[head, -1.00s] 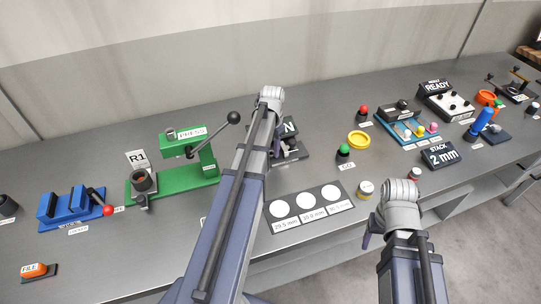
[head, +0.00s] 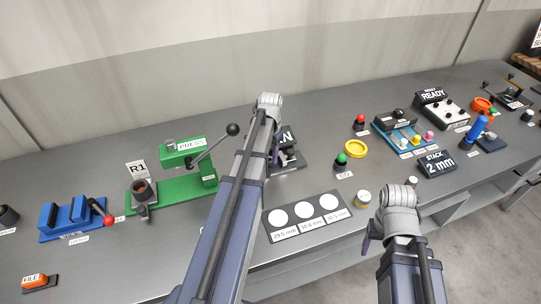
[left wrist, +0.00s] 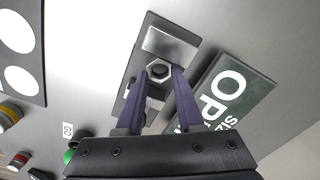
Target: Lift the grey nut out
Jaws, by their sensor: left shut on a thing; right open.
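The grey nut (left wrist: 159,63) is a hexagonal ring around a dark round centre on a small dark fixture (left wrist: 134,75) with a pale metal block, in the left wrist view. My left gripper (left wrist: 160,77) has its two purple fingers shut on the nut from either side. I cannot tell whether the nut is clear of the fixture.
A dark green sign (left wrist: 228,88) lies close to the fixture. A white-circled gauge plate (head: 307,212), yellow ring (head: 356,149) and green button (head: 341,160) are nearby. A green press (head: 185,186) with a lever stands left of my left arm. Bare table lies between.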

